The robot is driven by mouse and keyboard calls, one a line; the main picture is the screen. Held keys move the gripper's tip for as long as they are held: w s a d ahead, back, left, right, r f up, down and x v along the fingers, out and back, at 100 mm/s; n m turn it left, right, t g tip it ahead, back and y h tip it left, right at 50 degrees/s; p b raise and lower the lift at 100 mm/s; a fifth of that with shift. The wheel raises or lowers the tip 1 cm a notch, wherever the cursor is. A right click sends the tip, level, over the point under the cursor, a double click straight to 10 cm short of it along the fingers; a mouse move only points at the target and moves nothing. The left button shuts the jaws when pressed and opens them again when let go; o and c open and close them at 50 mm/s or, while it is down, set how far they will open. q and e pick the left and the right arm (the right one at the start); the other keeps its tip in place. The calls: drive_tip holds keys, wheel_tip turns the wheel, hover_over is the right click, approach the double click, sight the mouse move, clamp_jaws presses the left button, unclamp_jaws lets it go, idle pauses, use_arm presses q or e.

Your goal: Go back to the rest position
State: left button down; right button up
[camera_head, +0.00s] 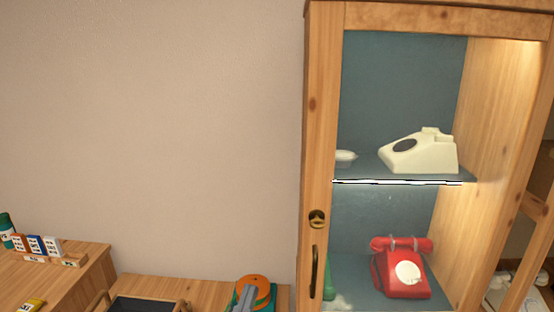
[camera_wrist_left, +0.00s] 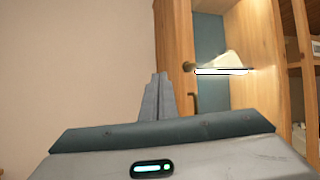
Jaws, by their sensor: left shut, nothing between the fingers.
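My left gripper (camera_head: 244,294) shows only as a grey tip at the bottom edge of the head view, in front of a teal and orange object (camera_head: 262,284). In the left wrist view its two fingers (camera_wrist_left: 157,97) are together, with nothing between them, pointing towards the wooden cabinet (camera_wrist_left: 174,60). A cream phone (camera_head: 428,155) is on the cabinet's upper shelf, and a red phone (camera_head: 405,275) with its handset on top is on the shelf below. My right gripper is in neither view.
The cabinet (camera_head: 319,120) fills the right side, with a dark handle (camera_head: 315,270). A small white item (camera_head: 346,155) and part of a green thing (camera_head: 328,278) are inside. At left, a wooden surface (camera_head: 60,280) holds small labelled blocks; a dark tray (camera_head: 146,305) is beside it.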

use_arm(q)
drive_tip(key=s+d+f+m+g+h, duration=0.5)
drive_tip(key=s+f+m+g+h, duration=0.25)
drive_tip(key=m, duration=1.25)
drive_tip(key=s+a+f+m+g+y, duration=0.1)
drive_tip(key=s+f+m+g+y, duration=0.2)
drive_tip(key=f, duration=0.4)
drive_tip(key=s+a+f+m+g+y, duration=0.1)
drive_tip(key=s+f+m+g+y, duration=0.15)
drive_tip(key=f+m, duration=0.3)
drive_tip(key=s+a+f+m+g+y, duration=0.3)
drive_tip(key=s+a+f+y, duration=0.3)
drive_tip(key=a, duration=0.4)
drive_tip(key=s+a+f+m+g+y, duration=0.35)
drive_tip(key=s+a+f, duration=0.25)
drive_tip(key=a+f, duration=0.4)
wheel_tip(320, 180, down, 28)
drive_tip(key=s+b, duration=0.1)
drive_tip(key=s, duration=0.1)
drive_tip(key=s+a+f+g, duration=0.2)
drive_tip(key=s+a+f, duration=0.1)
drive_tip(key=s+f, duration=1.4)
drive_tip(key=shift+s+f+m+b, duration=0.2)
drive_tip(key=shift+f+m+b, duration=0.2)
drive_tip(key=shift+f, duration=0.35)
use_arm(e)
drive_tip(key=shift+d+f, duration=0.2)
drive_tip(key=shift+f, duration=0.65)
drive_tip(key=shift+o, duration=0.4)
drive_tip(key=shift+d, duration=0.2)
